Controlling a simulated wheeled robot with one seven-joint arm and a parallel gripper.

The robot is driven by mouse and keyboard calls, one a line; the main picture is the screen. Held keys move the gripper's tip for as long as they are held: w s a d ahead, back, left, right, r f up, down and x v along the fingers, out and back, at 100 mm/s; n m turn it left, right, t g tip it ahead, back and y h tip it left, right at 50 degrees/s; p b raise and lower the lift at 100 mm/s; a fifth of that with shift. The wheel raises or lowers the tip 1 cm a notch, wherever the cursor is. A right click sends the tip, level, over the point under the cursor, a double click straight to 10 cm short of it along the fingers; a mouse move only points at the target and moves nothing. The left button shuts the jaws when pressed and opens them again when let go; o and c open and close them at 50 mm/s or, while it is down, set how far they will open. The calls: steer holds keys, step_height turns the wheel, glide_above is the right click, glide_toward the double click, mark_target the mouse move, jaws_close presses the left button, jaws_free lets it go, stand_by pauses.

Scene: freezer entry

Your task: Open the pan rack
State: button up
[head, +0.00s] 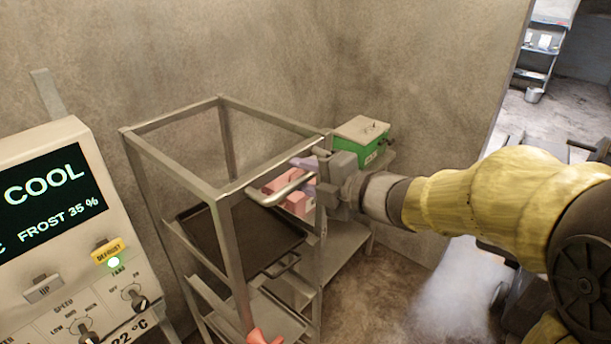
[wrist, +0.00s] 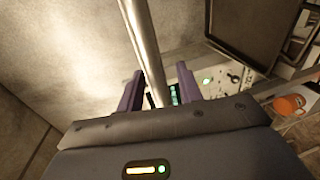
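The pan rack (head: 233,250) is an upright grey metal frame standing against the wall in the head view. A pale bar handle (head: 285,190) sticks out at its upper front. A dark pan (head: 240,238) lies inside, below the open top. My gripper (head: 307,178) is at the right end of the handle. In the wrist view, the handle bar (wrist: 142,40) runs down between the two purple fingers of my gripper (wrist: 159,88). The fingers are apart, with a visible gap on each side of the bar. Whether either finger touches it further down is hidden.
A control panel (head: 60,220) stands close at the left of the rack. A green box (head: 362,140) with a beige lid and pink blocks (head: 290,197) sit on the right side behind my gripper. Bare floor (head: 385,300) lies to the right of the rack.

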steer(key=b+v, duration=0.4)
steer(key=v, duration=1.3)
steer(key=shift+d, duration=0.2)
steer(key=shift+w, duration=0.1)
steer(key=w+d+f+m+t+h, duration=0.4)
steer(key=w+d+m+t+h, duration=0.15)
steer(key=w+m, duration=0.45)
steer(key=d+f+m+g+h, duration=0.2)
steer(key=d+f+m+h, duration=0.1)
steer(key=f+m+h, duration=0.45)
steer(key=s+a+f+m+g, duration=0.2)
steer(key=s+f+m+g, duration=0.8)
steer(key=f, duration=0.8)
steer(key=s+m, duration=0.1)
steer(key=s, duration=0.2)
steer(key=shift+s+a, duration=0.15)
steer(key=shift+s, duration=0.2)
